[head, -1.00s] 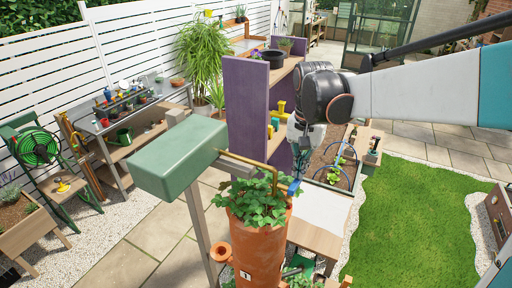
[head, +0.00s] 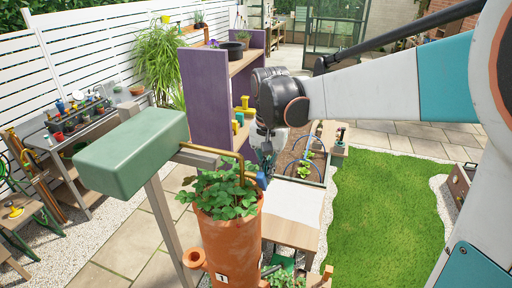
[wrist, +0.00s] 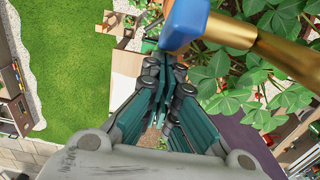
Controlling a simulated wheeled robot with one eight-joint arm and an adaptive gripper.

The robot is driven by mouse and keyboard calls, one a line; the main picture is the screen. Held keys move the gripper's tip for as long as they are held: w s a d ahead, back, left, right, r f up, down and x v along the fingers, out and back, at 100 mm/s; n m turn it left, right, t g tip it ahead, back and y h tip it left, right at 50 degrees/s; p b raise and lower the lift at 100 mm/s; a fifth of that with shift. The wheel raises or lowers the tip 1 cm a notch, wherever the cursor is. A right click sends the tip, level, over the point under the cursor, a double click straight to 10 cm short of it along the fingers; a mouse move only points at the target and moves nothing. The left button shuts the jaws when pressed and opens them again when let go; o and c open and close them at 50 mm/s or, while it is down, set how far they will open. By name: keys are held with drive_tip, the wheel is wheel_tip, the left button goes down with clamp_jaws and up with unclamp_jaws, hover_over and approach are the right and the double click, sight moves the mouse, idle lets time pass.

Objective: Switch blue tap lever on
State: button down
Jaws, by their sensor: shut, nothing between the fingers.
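The blue tap lever (head: 262,181) sits at the end of a brass pipe (head: 215,151) above a leafy plant. In the wrist view the blue lever (wrist: 185,22) is at the top centre, on the brass pipe's end (wrist: 270,50). My gripper (head: 267,168) is right beside the lever in the head view, pointing down. In the wrist view my gripper (wrist: 165,68) is shut and empty, its fingertips just below the lever. I cannot tell whether they touch it.
The pipe runs from a green box (head: 130,150) on a post. Below stands a terracotta planter (head: 231,245) with the leafy plant (head: 222,194). A purple-sided shelf (head: 207,100) is behind. A pale-topped table (head: 293,205) is lower right. Lawn (head: 385,210) lies open at right.

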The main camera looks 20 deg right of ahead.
drive_tip(key=shift+s+a+r, duration=0.15)
drive_tip(key=shift+s+r, duration=0.15)
idle(0.7)
drive_tip(key=shift+w, duration=0.1)
drive_tip(key=w+d+r, duration=0.3)
drive_tip(key=w+d, duration=0.5)
drive_tip(key=w, duration=0.2)
drive_tip(key=shift+w+r, duration=0.4)
drive_tip(key=shift+s+a, duration=0.1)
